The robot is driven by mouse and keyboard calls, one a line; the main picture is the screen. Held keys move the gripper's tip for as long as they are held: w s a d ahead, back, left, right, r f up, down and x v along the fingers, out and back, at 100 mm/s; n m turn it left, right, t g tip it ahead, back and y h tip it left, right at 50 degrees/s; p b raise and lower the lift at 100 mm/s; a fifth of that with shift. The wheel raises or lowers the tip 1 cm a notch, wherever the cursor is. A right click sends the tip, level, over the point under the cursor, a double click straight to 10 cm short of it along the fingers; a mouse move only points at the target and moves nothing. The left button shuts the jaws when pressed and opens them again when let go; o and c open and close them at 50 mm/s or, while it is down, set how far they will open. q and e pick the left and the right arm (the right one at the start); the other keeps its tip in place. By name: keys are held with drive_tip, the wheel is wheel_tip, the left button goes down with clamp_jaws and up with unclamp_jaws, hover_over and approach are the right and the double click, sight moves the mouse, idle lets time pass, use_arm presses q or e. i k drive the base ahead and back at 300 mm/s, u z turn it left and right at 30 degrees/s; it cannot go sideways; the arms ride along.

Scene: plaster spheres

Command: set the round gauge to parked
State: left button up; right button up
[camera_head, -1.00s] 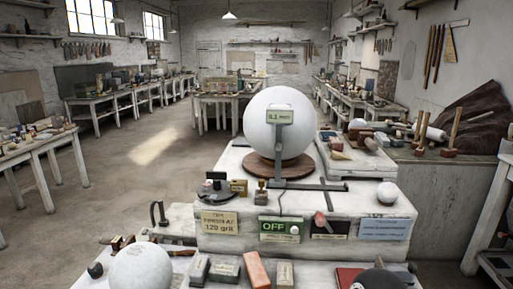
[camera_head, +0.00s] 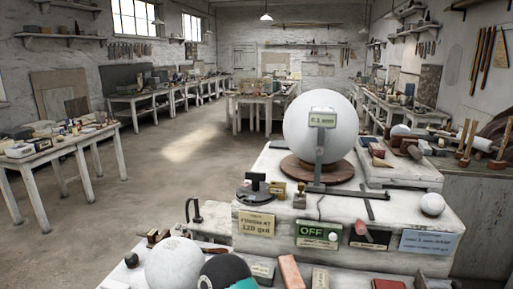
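The gauge (camera_head: 322,118) has a small pale display on a grey upright post. It stands in front of a large white plaster sphere (camera_head: 345,135); whether it touches the sphere I cannot tell. The display seems to read 0.1 mm. The post rises from a dark flat bar (camera_head: 345,192) on the white block. A green OFF sign (camera_head: 318,234) is on the block's front face, with a red-handled lever (camera_head: 374,235) on a dark plate to its right. A dark rounded part of my arm with teal shows at the bottom. Neither gripper is in view.
A smaller white sphere (camera_head: 174,264) is at the lower left. A small white ball (camera_head: 432,204) rests on the block's right side. Wooden blocks and a red brick (camera_head: 291,271) lie on the front ledge. A bench with mallets (camera_head: 485,150) is right.

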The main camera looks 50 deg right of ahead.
sight(322, 120)
drive_tip(key=z, duration=0.85)
drive_tip(key=i, duration=0.1)
drive_tip(key=u, duration=1.5)
drive_tip(key=k, duration=0.45)
drive_tip(key=u, duration=0.75)
drive_tip(key=i, duration=0.75)
drive_tip(key=z, duration=2.55)
